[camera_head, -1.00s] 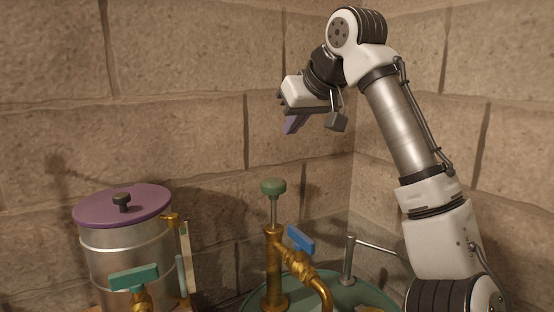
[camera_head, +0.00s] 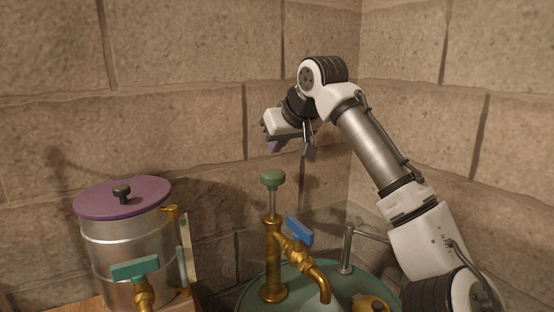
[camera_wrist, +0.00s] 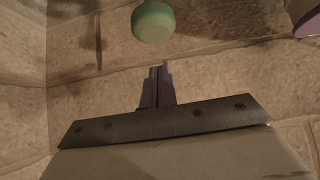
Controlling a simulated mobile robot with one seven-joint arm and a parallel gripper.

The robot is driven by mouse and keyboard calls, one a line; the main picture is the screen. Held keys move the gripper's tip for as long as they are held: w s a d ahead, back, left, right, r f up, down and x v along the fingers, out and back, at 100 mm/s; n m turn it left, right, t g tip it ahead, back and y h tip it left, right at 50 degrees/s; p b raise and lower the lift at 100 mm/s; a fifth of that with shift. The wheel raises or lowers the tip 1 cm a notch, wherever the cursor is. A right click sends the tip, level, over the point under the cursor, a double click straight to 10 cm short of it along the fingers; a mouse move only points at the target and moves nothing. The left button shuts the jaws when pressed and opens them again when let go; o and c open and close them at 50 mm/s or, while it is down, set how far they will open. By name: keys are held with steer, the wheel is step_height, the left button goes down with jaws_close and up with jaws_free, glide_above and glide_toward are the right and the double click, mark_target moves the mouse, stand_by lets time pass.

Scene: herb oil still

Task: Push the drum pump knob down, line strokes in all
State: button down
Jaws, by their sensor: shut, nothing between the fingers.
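The drum pump knob (camera_head: 272,179) is a rounded green cap on a thin metal rod, raised above the brass pump body (camera_head: 273,258). In the wrist view the green knob (camera_wrist: 153,20) shows at the top middle, beyond my fingertips. My gripper (camera_head: 275,147) is above the knob in the head view, with a gap between them. Its purple fingers are shut together and empty; they also show in the wrist view (camera_wrist: 156,86).
The pump stands on a green drum (camera_head: 352,290) with a blue valve handle (camera_head: 299,231) and a bent metal pipe (camera_head: 347,250). A metal pot with a purple lid (camera_head: 122,197) and a teal tap handle (camera_head: 134,269) stand left. Stone walls are behind.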

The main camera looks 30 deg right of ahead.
mark_target(275, 195)
step_height(275, 195, down, 3)
steer(key=shift+f, duration=0.2)
steer(key=shift+w+f, duration=0.1)
steer(key=shift+f, duration=0.25)
steer(key=shift+a+f, duration=0.15)
steer(key=shift+f, duration=0.4)
step_height(275, 195, down, 7)
steer(key=shift+r+b, duration=0.15)
steer(key=shift+b, duration=1.05)
